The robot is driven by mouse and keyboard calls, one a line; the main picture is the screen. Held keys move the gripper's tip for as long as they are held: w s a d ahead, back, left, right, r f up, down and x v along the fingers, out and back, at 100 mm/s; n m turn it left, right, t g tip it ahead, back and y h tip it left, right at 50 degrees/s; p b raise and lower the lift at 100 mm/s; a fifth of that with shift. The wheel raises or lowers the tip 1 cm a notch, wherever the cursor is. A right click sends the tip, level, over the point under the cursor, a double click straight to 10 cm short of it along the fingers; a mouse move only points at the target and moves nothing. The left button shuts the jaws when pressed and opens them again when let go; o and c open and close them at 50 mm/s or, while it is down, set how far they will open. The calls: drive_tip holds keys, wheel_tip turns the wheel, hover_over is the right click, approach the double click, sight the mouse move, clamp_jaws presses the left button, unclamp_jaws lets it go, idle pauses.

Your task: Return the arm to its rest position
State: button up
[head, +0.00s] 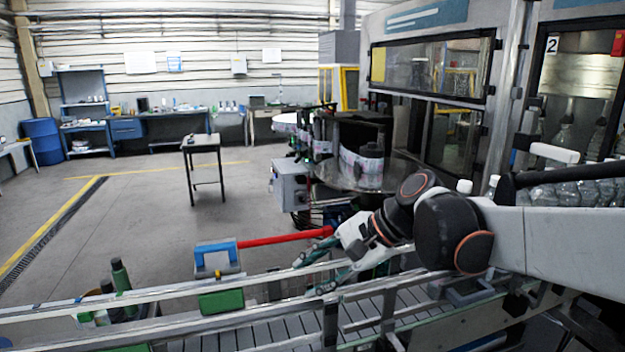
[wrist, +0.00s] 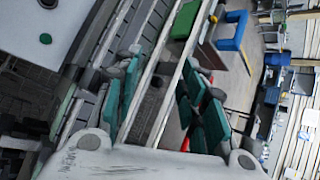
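My arm reaches in from the right in the head view, bent low over the conveyor (head: 270,330). My gripper (head: 308,272), with teal finger pads, is at the conveyor's far guide rail. In the wrist view my gripper (wrist: 160,98) has its two fingers wide apart, with no object held between them. The metal guide rail (wrist: 165,85) shows in the gap between the fingers. I cannot tell whether a finger touches it.
A blue-and-white box (head: 217,259) with a red bar (head: 285,239) stands left of my gripper, by the rail. The labelling machine with its reel (head: 362,168) stands behind my arm. Bottles (head: 575,190) are at the right. Open floor lies at left.

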drive_tip(key=s+d+f+n+t+h, duration=0.3)
drive_tip(key=s+d+f+n+h, duration=0.15)
drive_tip(key=s+d, duration=0.45)
drive_tip(key=s+d+f+n+t+h, duration=0.25)
drive_tip(key=s+d+n+h, duration=0.25)
drive_tip(key=s+d, duration=0.4)
wheel_tip(320, 180, down, 8)
drive_tip(key=w+d+b, duration=0.1)
drive_tip(key=b, duration=0.6)
drive_tip(key=shift+w+b, duration=0.3)
drive_tip(key=shift+b, duration=0.1)
drive_tip(key=shift+d+g+y, duration=0.1)
drive_tip(key=shift+g+y, duration=0.15)
